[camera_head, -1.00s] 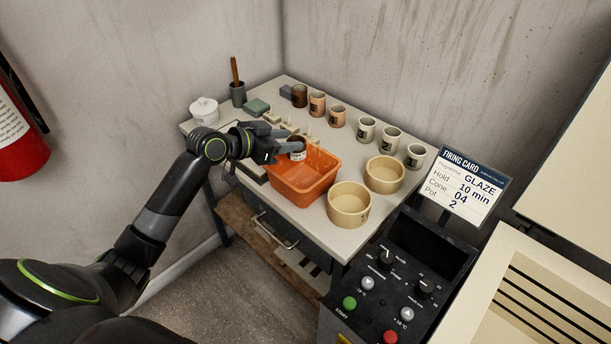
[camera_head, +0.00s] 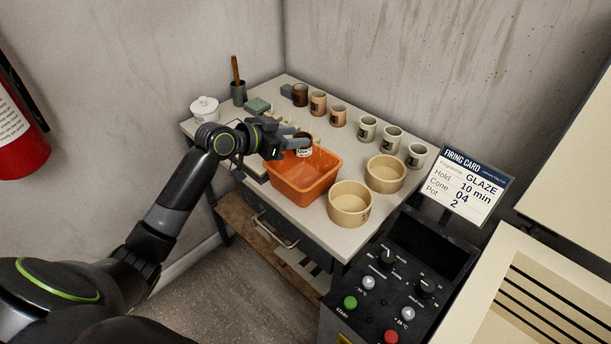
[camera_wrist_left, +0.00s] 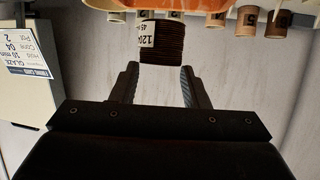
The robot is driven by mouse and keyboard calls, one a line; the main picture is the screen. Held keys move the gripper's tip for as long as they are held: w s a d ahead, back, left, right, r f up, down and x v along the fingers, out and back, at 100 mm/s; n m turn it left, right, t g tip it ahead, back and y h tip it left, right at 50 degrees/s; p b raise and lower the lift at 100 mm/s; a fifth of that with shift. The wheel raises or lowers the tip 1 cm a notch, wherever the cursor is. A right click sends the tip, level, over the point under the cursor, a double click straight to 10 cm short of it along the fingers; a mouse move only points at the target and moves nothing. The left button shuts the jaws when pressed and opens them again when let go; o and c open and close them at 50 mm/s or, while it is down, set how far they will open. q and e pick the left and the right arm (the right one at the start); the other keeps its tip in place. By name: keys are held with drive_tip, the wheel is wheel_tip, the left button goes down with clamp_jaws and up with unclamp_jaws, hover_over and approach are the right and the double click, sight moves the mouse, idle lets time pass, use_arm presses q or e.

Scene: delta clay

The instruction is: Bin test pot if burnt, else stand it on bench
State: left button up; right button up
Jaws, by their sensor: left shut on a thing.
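My left gripper (camera_head: 290,148) is shut on a small dark brown pot (camera_head: 304,149) with a white label. In the left wrist view the pot (camera_wrist_left: 172,42) looks dark and ridged, and its label is partly readable as "120". The gripper (camera_wrist_left: 160,78) has a finger on either side of it. In the head view the pot is over the far rim of an orange tub (camera_head: 299,192) on the bench (camera_head: 340,238). I cannot tell the pot's exact height above it. My right gripper is not in view.
A row of several labelled cups, from dark brown (camera_head: 300,95) to cream (camera_head: 416,156), lines the back of the bench. Two cream bowls (camera_head: 349,206) (camera_head: 385,175) stand right of the tub. A firing card (camera_head: 466,188) stands at right.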

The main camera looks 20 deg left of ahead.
use_arm(q)
drive_tip(key=shift+f, duration=0.15)
wheel_tip(320, 180, down, 6)
drive_tip(key=b, duration=0.5)
drive_tip(key=shift+f, duration=0.25)
idle(0.4)
drive_tip(key=shift+f+b, duration=1.25)
drive_tip(key=shift+f, duration=0.4)
idle(0.9)
drive_tip(key=o, duration=1.1)
drive_tip(key=shift+c, duration=0.2)
drive_tip(key=v, duration=1.7)
drive_tip(key=shift+s+p, duration=0.2)
drive_tip(key=shift+p, duration=0.1)
drive_tip(key=shift+r, duration=0.2)
